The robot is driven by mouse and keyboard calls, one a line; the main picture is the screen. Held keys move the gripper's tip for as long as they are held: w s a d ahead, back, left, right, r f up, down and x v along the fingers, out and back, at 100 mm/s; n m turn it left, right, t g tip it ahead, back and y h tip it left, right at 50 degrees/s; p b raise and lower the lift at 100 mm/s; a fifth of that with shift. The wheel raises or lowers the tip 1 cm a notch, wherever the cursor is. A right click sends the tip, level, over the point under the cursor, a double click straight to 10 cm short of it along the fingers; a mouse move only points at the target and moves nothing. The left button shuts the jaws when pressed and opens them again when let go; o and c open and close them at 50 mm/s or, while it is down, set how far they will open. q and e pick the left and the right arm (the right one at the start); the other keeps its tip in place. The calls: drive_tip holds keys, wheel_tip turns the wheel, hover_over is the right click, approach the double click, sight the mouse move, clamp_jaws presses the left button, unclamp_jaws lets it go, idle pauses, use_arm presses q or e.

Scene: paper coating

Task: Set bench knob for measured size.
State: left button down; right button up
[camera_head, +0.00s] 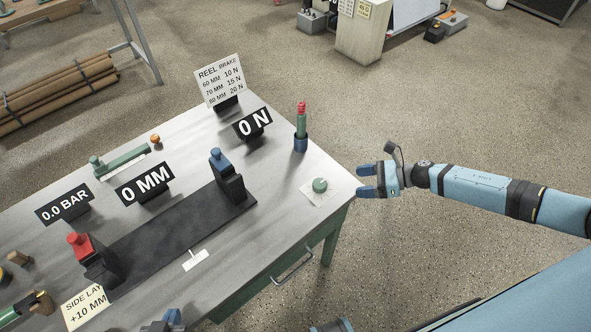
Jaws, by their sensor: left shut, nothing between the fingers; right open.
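A green round knob (320,185) sits on a pale plate at the bench's right corner. The "0 N" display (253,124) stands behind it, and the "0 MM" display (144,186) stands at mid-bench. The reel brake card (220,81) reads 60 MM 10 N, 70 MM 15 N, 80 MM 20 N. My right gripper (366,181) is open and empty, just off the bench edge, right of the knob and apart from it. My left gripper (167,322) shows at the bottom edge, shut and empty, partly cut off by the frame.
The metal bench (255,240) holds a dark track (165,240) with a red-topped block (84,248) and a blue-topped block (226,178). A "0.0 BAR" display (66,207) and "SIDE LAY +10 MM" card (85,306) stand left.

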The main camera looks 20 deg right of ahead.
sight(322, 184)
use_arm(q)
drive_tip(key=shift+w+a+f, duration=0.1)
drive_tip(key=shift+a, duration=0.1)
use_arm(e)
drive_tip(key=shift+w+d+r+n+g, duration=0.1)
drive_tip(key=shift+w+d+n+g, duration=0.2)
drive_tip(key=shift+w+n, duration=0.55)
use_arm(q)
wheel_tip(322, 184, up, 2)
drive_tip(key=shift+a+r+p, duration=0.1)
drive_tip(key=shift+p, duration=0.95)
use_arm(e)
drive_tip(key=x, duration=1.3)
drive_tip(key=shift+s, duration=0.15)
drive_tip(key=c, duration=0.9)
